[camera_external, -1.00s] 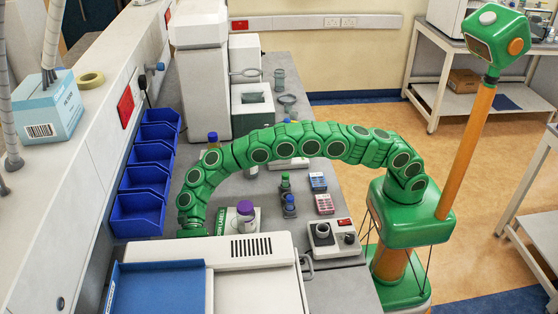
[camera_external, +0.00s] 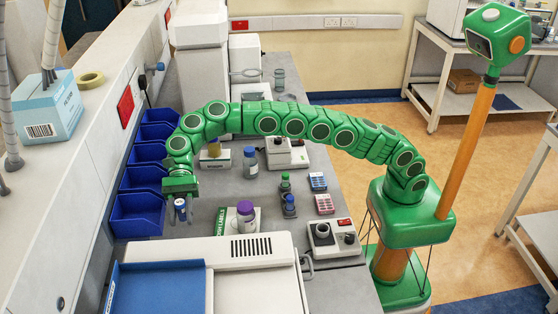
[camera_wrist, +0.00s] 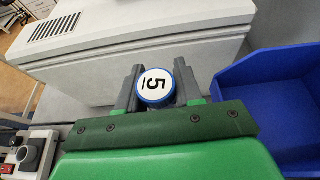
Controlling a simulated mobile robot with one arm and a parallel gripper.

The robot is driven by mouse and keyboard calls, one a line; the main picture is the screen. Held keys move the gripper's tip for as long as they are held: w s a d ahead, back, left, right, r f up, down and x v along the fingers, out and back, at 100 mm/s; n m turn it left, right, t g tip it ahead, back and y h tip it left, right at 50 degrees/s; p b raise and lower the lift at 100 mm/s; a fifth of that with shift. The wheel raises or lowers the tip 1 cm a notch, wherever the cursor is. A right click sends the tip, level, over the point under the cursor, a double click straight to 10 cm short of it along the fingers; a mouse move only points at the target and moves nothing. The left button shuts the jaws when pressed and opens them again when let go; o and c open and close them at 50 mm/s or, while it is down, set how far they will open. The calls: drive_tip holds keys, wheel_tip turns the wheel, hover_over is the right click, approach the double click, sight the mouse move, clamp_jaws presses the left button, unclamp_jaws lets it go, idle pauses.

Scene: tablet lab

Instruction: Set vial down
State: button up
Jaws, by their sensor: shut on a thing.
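I cannot tell whether the vial's base touches the bench.
Blue bins (camera_external: 137,215) line the wall left of my gripper. A white machine (camera_external: 250,250) stands in front. A purple-capped bottle (camera_external: 245,215), a blue-capped bottle (camera_external: 250,162) and small green- and blue-capped vials (camera_external: 288,195) stand to the right.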

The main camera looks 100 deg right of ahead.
wheel_tip(320, 180, up, 6)
idle(0.4)
